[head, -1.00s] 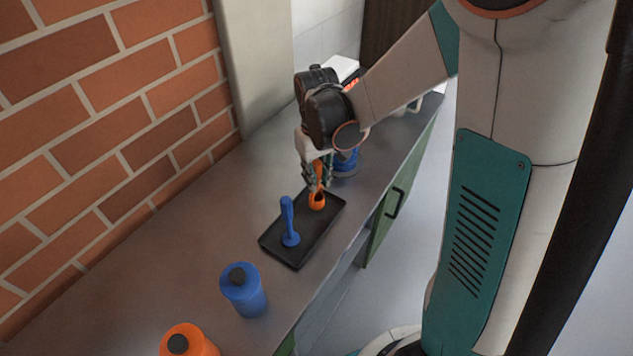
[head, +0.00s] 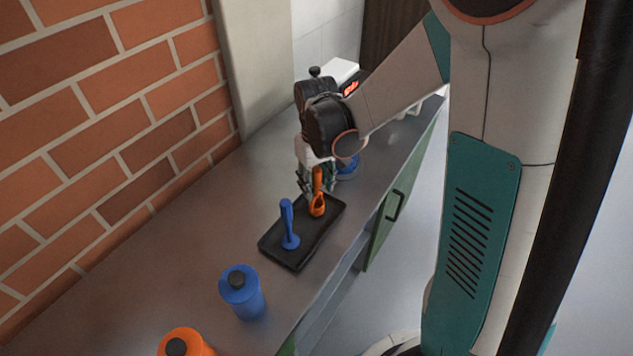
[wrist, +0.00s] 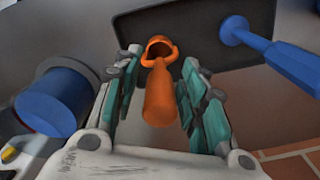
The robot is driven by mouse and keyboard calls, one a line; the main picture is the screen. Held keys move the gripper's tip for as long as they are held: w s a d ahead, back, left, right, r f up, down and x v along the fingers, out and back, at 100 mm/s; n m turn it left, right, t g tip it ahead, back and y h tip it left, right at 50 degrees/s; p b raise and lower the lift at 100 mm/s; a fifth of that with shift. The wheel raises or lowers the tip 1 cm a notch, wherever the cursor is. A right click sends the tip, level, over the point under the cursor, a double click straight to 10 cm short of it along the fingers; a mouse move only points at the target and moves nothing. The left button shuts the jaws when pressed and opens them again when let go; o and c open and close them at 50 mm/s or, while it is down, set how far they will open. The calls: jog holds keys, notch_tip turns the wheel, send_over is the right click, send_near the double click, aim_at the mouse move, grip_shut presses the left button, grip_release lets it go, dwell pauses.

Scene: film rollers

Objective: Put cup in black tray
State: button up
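The orange cup (head: 317,208), a small scoop with a long upright handle, stands at the far end of the black tray (head: 299,260). In the wrist view the cup (wrist: 160,90) has its handle between my fingers, with gaps beside it, and its bowl over the tray (wrist: 185,24). My gripper (head: 318,192) is open around the handle, low over the tray. In the wrist view my gripper (wrist: 162,60) has its fingers spread on both sides. A similar blue cup (head: 289,227) stands in the tray's nearer part and also shows in the wrist view (wrist: 270,45).
A blue round container (head: 347,167) is close behind my gripper. A brick wall (head: 110,110) borders the counter's left side.

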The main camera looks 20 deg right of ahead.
notch_tip(320, 180, up, 11)
jog(key=p, duration=0.3)
jog(key=shift+r+p, duration=0.2)
jog(key=shift+p, duration=0.2)
jog(key=shift+s+r, duration=0.15)
jog(key=shift+r, duration=0.4)
jog(key=s+r+m+t, duration=0.1)
jog(key=s+r+t, duration=0.2)
jog(key=s, duration=0.4)
jog(key=s+r+t, duration=0.4)
jog(key=s+r, duration=0.1)
jog(key=s, duration=0.2)
jog(key=shift+s+m, duration=0.4)
jog(key=shift+r, duration=0.1)
